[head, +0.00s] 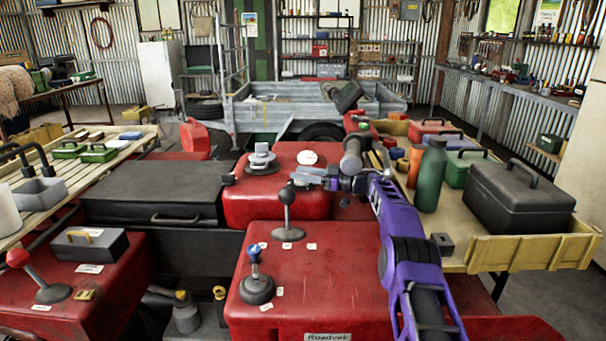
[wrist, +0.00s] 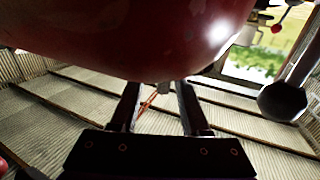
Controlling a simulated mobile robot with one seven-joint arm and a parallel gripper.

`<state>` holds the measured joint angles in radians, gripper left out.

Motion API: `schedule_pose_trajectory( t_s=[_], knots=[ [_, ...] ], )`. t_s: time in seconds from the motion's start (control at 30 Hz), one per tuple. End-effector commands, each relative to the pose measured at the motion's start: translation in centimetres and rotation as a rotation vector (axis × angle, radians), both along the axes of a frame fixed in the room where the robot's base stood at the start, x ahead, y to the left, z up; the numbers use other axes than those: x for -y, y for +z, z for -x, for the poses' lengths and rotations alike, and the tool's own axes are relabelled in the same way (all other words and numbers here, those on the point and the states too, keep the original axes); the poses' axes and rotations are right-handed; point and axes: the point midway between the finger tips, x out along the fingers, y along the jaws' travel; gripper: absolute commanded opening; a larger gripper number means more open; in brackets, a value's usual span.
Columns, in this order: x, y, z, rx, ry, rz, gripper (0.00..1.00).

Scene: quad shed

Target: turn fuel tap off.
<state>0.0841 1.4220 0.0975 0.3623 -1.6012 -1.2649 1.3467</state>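My gripper (head: 308,177) is at the end of my purple arm, beside the red bodywork (head: 275,203) in the middle. In the wrist view my gripper (wrist: 158,88) has its two dark fingers apart, with a rounded red surface (wrist: 130,35) just above the tips. A small grey part shows at the lower edge of that surface, between the fingertips; I cannot tell whether it is the fuel tap or whether it is touched. No fuel tap can be made out for certain in the head view.
A black-knobbed lever (head: 287,197) stands close to my gripper; a dark ball knob (wrist: 283,102) shows at the right in the wrist view. A blue-knobbed lever (head: 255,254) is nearer. A bench (head: 545,248) with a green bottle (head: 431,176) and black toolbox (head: 518,198) is at right.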

Motion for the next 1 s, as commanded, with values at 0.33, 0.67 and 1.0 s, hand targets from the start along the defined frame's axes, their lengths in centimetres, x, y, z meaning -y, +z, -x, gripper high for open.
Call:
schedule_pose_trajectory(
  t_s=[0.33,0.67,1.0],
  knots=[
    [0.0,-0.01,-0.02,-0.002,-0.004,-0.002,0.46],
    [0.61,0.24,-0.53,-0.003,-0.08,-0.014,0.46],
    [0.18,0.07,-0.11,-0.002,-0.181,-0.011,0.46]
  ],
)
